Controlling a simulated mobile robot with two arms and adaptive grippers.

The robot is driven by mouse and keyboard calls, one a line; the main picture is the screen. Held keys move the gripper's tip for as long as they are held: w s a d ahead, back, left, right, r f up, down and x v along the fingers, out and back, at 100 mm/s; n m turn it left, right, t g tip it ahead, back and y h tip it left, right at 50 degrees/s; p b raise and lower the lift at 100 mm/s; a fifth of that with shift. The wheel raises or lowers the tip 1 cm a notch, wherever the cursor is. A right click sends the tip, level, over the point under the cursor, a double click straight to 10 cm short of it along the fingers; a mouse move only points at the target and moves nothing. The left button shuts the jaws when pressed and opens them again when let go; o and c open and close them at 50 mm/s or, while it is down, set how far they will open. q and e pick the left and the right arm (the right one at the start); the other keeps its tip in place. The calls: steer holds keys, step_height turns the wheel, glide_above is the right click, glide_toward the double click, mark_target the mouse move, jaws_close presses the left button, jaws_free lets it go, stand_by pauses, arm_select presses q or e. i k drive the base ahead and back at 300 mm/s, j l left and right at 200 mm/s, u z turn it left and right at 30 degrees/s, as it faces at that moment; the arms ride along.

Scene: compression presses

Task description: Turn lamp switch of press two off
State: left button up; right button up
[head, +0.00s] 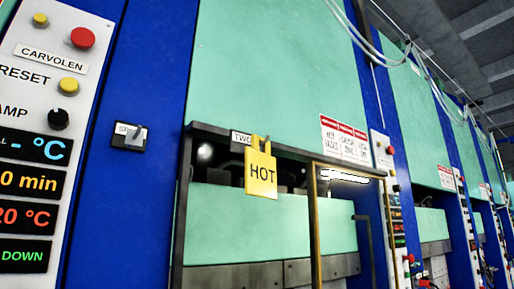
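Press two (275,70) is a green press with a partly hidden "TWO" label (241,138) at the centre. A yellow "HOT" tag (261,174) hangs in front of its dark opening. A bright white lamp (345,175) is lit at the right of this opening. A black rotary knob (58,119) sits on the left control panel, beside lettering cut off to "AMP". I cannot tell from this view which press that panel serves, nor clearly read the knob's setting. Neither of my grippers is in view.
The white panel (46,32) also carries a red button (82,38), yellow buttons and displays. Another narrow panel (385,158) stands right of press two. More presses (410,90) recede rightward.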

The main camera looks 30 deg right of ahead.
mark_target(396, 188)
steer(key=l+z, duration=0.1)
steer(key=z, duration=1.75)
